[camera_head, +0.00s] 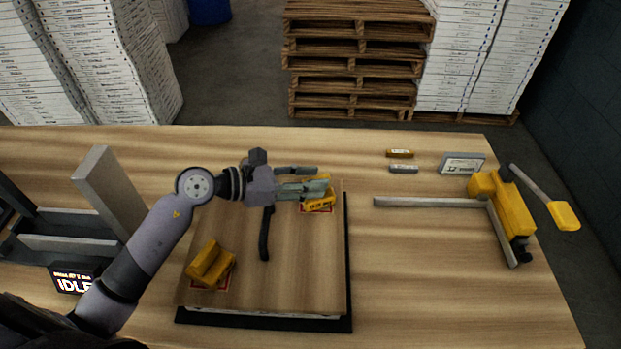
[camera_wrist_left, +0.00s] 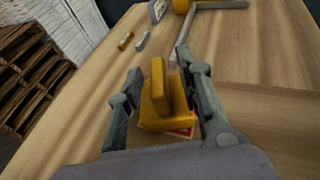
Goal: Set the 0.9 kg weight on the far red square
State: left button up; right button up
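A yellow weight (camera_head: 320,204) with a raised grip stands on the far red square (camera_head: 304,210) of the wooden-topped board. It also shows in the left wrist view (camera_wrist_left: 167,112), with part of the red square (camera_wrist_left: 186,132) beside its base. My left gripper (camera_head: 302,181) is over this weight. Its fingers stand apart on both sides of the weight, with gaps showing. A second yellow weight (camera_head: 211,262) sits on the near red square (camera_head: 205,286). The weights' markings are too small to read for sure. My right gripper is not in view.
The board (camera_head: 290,270) lies on a wooden table (camera_head: 430,290). At right are a yellow and grey tool (camera_head: 508,215), a grey-framed label (camera_head: 462,163) and two small bars (camera_head: 401,153). At left are a grey stand (camera_head: 110,195) and an IDLE display (camera_head: 72,281).

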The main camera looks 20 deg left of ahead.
pick_arm(q)
jog(key=b+v, duration=0.2)
jog(key=v, duration=0.4)
jog(key=shift+s+a+f, duration=0.1)
jog(key=shift+a, duration=0.1)
jog(key=shift+s+a+r+b, duration=0.2)
jog(key=shift+s+r+b, duration=0.05)
jog(key=shift+b, duration=0.05)
